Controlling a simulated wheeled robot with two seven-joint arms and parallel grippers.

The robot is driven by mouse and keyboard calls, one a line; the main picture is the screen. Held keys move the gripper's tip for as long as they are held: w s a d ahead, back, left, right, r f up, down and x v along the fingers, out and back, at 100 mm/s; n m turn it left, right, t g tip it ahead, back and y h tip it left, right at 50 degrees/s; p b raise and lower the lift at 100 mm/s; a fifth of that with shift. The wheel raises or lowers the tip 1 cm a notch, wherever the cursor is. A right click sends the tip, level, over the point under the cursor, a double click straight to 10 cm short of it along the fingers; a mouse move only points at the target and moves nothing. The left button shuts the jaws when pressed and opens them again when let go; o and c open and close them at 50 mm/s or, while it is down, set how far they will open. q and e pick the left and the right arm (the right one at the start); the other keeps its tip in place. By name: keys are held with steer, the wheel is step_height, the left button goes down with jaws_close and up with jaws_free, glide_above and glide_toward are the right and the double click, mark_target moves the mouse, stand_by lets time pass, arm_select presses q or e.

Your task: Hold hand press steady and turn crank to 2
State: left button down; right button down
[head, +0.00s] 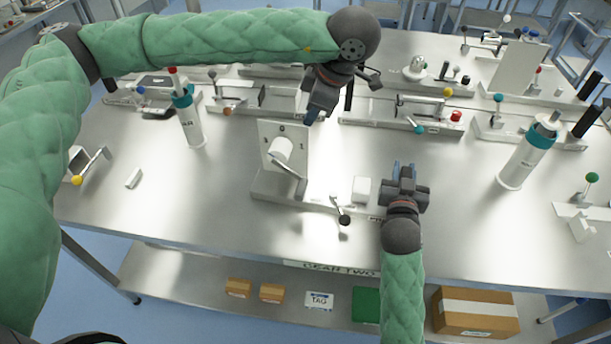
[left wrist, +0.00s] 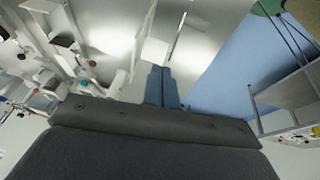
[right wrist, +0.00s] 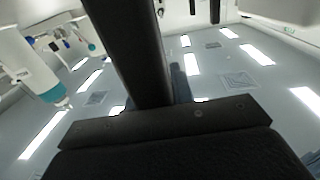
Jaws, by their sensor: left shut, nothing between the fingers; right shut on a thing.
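The hand press stands in the middle of the steel table on a long pale base (head: 270,187). Its upright white plate (head: 295,133) carries small marks that are hard to read. A white drum with a metal crank arm (head: 287,168) sits before the plate. A short lever with a black knob (head: 344,219) is at the base's front. My left gripper (head: 312,118) is shut and empty above the plate's top right; its fingers show in the left wrist view (left wrist: 163,88). My right gripper (head: 404,168) is shut at the base's right end, on a black bar (right wrist: 130,50).
A white block (head: 362,190) is beside my right gripper. Teal-topped bottles (head: 190,115) (head: 530,152) stand left and right. Other fixtures with levers line the table's back. A small white piece (head: 133,178) lies left. Boxes (head: 475,312) sit on the lower shelf.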

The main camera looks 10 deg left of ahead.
arm_select(q)
steer(key=n, duration=0.1)
steer(key=n+g+h, duration=0.2)
steer(key=n+g, duration=0.2)
steer(key=n, duration=1.2)
glide_above(302, 190)
steer(key=d, duration=0.1)
steer(key=f, duration=0.8)
steer(key=w+f, duration=0.1)
steer(key=f, duration=0.4)
steer(key=shift+d, duration=0.2)
steer(key=shift+a+f, duration=0.4)
steer(key=shift+f, duration=0.4)
